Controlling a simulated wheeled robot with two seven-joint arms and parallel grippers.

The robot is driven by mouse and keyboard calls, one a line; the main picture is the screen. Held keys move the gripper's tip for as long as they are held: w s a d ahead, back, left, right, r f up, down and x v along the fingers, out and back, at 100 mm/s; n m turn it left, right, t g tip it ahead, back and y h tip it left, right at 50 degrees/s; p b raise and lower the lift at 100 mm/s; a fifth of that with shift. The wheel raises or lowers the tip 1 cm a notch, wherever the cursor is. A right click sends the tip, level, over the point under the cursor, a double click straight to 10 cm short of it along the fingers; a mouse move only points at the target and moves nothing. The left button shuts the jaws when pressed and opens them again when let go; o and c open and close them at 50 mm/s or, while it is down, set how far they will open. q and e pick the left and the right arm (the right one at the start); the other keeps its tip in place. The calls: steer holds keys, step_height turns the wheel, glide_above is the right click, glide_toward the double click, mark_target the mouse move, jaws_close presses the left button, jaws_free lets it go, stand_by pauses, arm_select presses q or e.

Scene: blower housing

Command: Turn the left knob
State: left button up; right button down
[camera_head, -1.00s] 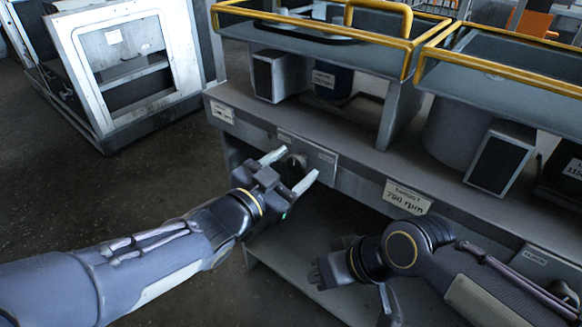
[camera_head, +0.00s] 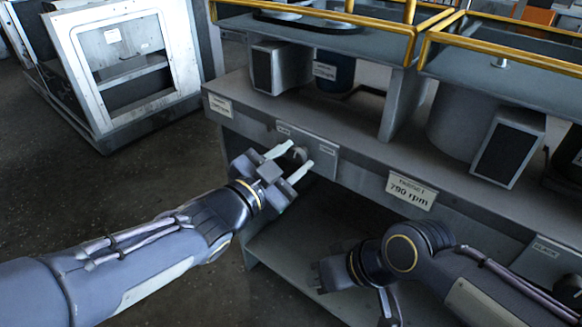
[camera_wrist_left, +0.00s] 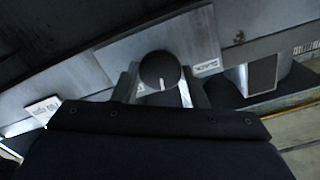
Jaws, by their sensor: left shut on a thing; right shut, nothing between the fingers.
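The left knob, a dark round knob (camera_head: 299,154) with a white pointer mark, sits on a grey control plate (camera_head: 326,160) on the bench's front edge. It also shows in the left wrist view (camera_wrist_left: 158,70), its pointer mark toward the lower right. My left gripper (camera_head: 294,159) has pale fingers on either side of the knob and is shut on it. In the left wrist view the fingers (camera_wrist_left: 160,90) flank the knob, and the dark gripper body hides what is below. My right gripper (camera_head: 328,276) is low at the right under the bench edge, shut and empty, dark and partly shaded.
The grey bench (camera_head: 290,112) carries boxes and yellow-railed trays (camera_head: 340,20) above. A "790 rpm" label (camera_head: 411,191) is right of the plate; another label (camera_head: 220,105) is at the left corner. A lower shelf (camera_head: 290,255) lies beneath. Open floor (camera_head: 130,185) is at left.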

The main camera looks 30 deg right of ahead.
arm_select(q)
steer(key=m+b, duration=0.1)
steer(key=b, duration=0.1)
steer(key=m+b, duration=0.1)
steer(key=m, duration=0.1)
steer(key=m+b, duration=0.2)
steer(key=shift+f+b, duration=0.25)
steer(key=shift+b, duration=0.1)
steer(key=shift+s+r+m+b, duration=0.1)
steer(key=shift+m+b, duration=1.45)
steer(key=shift+m, duration=0.65)
steer(key=o, duration=1)
steer(key=shift+c, duration=0.2)
steer(key=shift+a, duration=0.1)
steer(key=p+v, duration=0.1)
steer(key=v, duration=0.6)
steer(key=shift+a, duration=0.3)
